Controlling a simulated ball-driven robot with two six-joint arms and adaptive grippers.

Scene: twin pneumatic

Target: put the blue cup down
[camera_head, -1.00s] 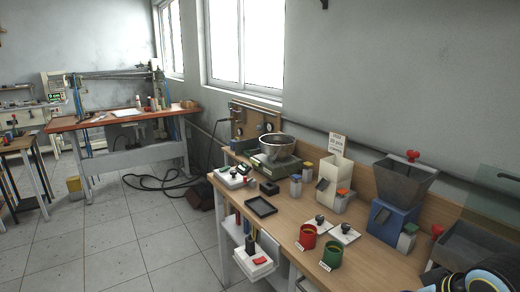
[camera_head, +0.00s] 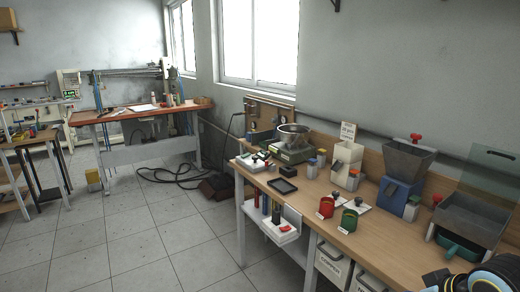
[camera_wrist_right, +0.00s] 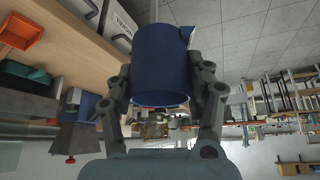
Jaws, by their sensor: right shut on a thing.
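The blue cup (camera_wrist_right: 160,60) fills the upper middle of the right wrist view. My right gripper (camera_wrist_right: 163,82) is shut around it, one finger on each side. The cup does not show in the head view, where only part of my right arm appears at the bottom right corner. My left gripper is in neither view.
The wooden bench (camera_head: 392,235) has a red cup (camera_head: 325,208) and a green cup (camera_head: 347,221) near its front edge. Behind them stand a blue-based hopper (camera_head: 400,193) and a grey bin (camera_head: 470,220). A black tray (camera_head: 282,185) lies farther left. Bare wood shows right of the green cup.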

